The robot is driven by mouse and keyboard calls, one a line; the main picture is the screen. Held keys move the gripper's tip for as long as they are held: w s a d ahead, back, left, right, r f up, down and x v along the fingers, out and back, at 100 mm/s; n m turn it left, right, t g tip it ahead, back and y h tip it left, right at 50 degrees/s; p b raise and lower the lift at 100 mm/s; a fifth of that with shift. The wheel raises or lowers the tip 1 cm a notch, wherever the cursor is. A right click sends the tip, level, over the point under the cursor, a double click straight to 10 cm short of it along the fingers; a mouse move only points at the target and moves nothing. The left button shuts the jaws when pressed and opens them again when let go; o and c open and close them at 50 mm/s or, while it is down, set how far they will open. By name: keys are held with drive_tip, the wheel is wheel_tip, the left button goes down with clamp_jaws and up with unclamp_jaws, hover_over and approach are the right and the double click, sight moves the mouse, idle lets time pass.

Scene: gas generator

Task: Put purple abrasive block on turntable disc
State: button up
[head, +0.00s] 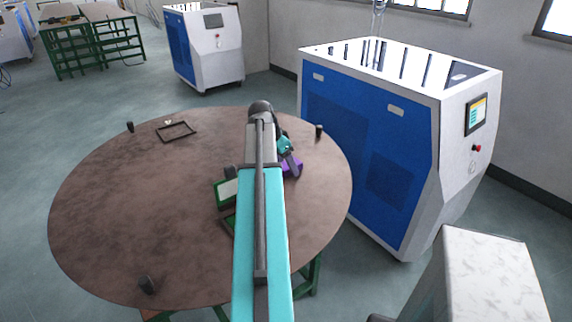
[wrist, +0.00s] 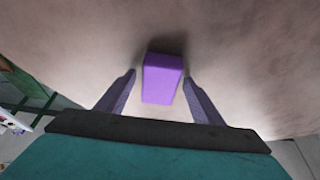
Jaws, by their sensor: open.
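The purple abrasive block (head: 293,168) lies on the round brown turntable disc (head: 120,220), near its right edge. In the wrist view the block (wrist: 162,78) is between the fingers of my gripper (wrist: 159,75). The fingers are open, one on each side, with a visible gap between each finger and the block. The block appears to rest on the brown surface (wrist: 80,40), with a dark shadow at its far end. In the head view my arm hides the middle of the disc and part of the area beside the block.
A green box with a pale face (head: 227,190) stands left of my arm on the disc. A dark rectangular frame (head: 176,132) and small black knobs (head: 319,131) are near the rim. A blue and white cabinet (head: 365,150) stands close to the right. The disc's left side is clear.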

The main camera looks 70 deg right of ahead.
drive_tip(key=shift+r, duration=0.15)
drive_tip(key=b+v, duration=0.2)
drive_tip(key=v, duration=0.9)
drive_tip(key=shift+a+r, duration=0.25)
drive_tip(key=shift+r, duration=0.1)
drive_tip(key=shift+w, duration=0.15)
idle(0.5)
